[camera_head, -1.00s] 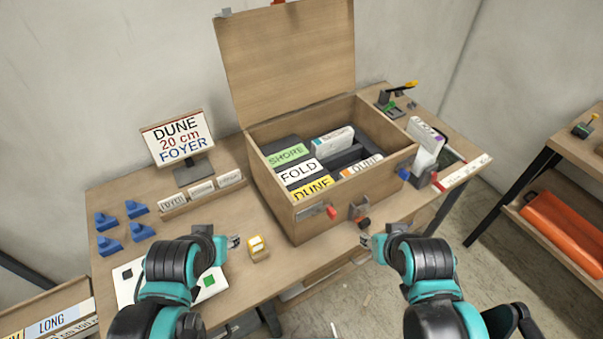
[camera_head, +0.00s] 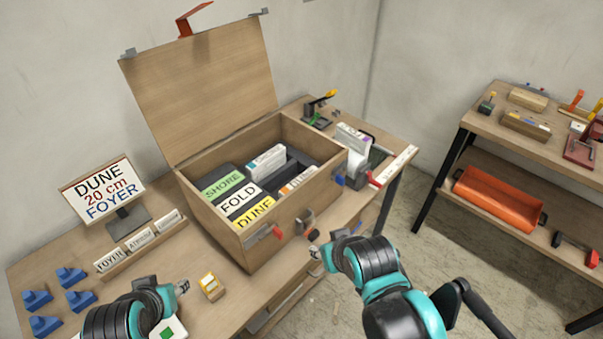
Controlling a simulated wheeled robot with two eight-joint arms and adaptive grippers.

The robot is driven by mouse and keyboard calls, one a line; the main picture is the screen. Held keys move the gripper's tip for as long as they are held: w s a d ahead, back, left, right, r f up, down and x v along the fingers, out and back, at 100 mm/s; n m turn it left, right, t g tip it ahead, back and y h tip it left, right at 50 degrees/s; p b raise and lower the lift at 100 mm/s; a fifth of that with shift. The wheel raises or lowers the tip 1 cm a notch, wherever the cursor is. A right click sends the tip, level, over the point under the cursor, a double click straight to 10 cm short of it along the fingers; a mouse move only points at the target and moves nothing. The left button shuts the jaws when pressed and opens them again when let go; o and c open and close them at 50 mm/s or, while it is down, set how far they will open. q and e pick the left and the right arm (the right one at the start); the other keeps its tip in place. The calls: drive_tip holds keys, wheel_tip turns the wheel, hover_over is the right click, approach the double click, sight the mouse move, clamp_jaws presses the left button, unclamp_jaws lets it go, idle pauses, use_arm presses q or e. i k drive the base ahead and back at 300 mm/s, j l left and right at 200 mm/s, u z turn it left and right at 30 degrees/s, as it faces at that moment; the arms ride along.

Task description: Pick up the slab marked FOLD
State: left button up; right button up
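The slab marked FOLD (camera_head: 239,198) stands in the open wooden box (camera_head: 238,247), its white label facing up. It sits between the green-labelled SHORE slab (camera_head: 221,183) and the yellow-labelled DUNE slab (camera_head: 255,212). My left gripper (camera_head: 184,287) is low at the left, over the table, apart from the box. My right gripper (camera_head: 315,251) is in front of the box's right front corner, below its rim. Neither gripper is near the FOLD slab. Both look empty, but their fingers are too small to judge.
The box lid (camera_head: 205,90) stands open behind. A sign (camera_head: 103,189) reads DUNE 20 cm FOYER. Blue pieces (camera_head: 70,276) lie at the left. A small yellow-topped block (camera_head: 211,287) is beside my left gripper. A shelf with an orange tray (camera_head: 497,200) stands at the right.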

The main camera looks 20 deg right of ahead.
sight(348, 137)
drive_tip(key=l, duration=0.6)
drive_tip(key=k+l, duration=0.15)
drive_tip(key=l, duration=1.05)
drive_tip(key=i+l, duration=0.2)
drive_tip(key=l, duration=0.15)
drive_tip(key=i+l, duration=0.2)
drive_tip(key=l, duration=0.2)
drive_tip(key=i+l, duration=0.15)
drive_tip(key=l, duration=0.2)
drive_tip(key=i+l+u, duration=0.1)
drive_tip(key=l, duration=0.25)
drive_tip(key=i+l, duration=0.4)
drive_tip(key=i, duration=0.15)
drive_tip(key=i+l, duration=0.15)
drive_tip(key=i, duration=0.15)
